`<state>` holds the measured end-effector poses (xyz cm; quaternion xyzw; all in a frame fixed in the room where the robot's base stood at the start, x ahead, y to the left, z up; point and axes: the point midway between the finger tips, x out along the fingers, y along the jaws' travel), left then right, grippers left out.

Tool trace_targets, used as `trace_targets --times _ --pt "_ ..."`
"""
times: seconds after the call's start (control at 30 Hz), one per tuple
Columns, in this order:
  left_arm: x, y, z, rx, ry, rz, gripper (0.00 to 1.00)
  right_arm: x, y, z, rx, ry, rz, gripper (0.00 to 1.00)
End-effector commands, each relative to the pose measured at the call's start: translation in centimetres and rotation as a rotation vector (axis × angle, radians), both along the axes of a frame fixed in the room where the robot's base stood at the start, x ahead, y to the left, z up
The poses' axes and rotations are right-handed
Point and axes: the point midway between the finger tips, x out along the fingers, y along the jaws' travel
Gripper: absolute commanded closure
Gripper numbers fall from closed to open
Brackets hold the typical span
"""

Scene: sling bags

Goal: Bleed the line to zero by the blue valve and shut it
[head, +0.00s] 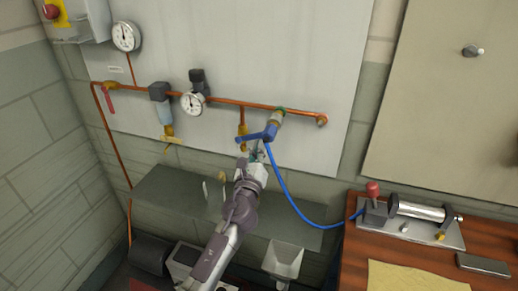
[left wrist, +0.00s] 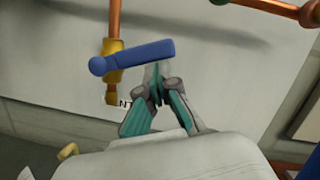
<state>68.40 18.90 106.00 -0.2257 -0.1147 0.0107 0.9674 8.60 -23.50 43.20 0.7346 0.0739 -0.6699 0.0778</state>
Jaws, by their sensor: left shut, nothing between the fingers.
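The blue valve's lever (head: 256,136) lies crosswise by a brass valve body (head: 242,129) under the copper pipe (head: 232,102). In the left wrist view the lever (left wrist: 140,56) slants slightly up to the right across the brass body (left wrist: 114,62). My left gripper (head: 256,152) is shut and empty, just below the lever. Its fingertips (left wrist: 158,78) are close to the lever's lower edge near its right part; I cannot tell if they touch. Two white gauges, upper (head: 126,36) and lower (head: 193,103), face out; their readings are too small to tell. My right gripper is not seen.
A grey shelf (head: 165,196) juts out below the pipe. A red button (head: 51,12) is at the upper left.

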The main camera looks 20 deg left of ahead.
Motion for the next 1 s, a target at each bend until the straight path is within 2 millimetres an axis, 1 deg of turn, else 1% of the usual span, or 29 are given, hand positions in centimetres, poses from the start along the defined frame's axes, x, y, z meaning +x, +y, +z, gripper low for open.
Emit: trace_targets --times 0.03,0.33,0.5,0.8,1.0 --pt "0.0 0.0 0.7 -0.036 -0.001 0.002 1.0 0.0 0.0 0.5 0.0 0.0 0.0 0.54" --pt "0.0 0.3 2.8 -0.316 0.009 0.0 1.0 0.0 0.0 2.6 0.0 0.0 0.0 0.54" --pt "0.0 0.9 3.8 -0.478 0.014 0.002 1.0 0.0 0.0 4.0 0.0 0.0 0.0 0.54" --pt "0.1 2.0 5.4 -0.759 0.024 0.003 1.0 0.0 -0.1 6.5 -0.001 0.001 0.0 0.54" --pt "0.1 2.9 6.0 -0.921 0.031 0.002 1.0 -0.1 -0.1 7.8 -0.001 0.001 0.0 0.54"
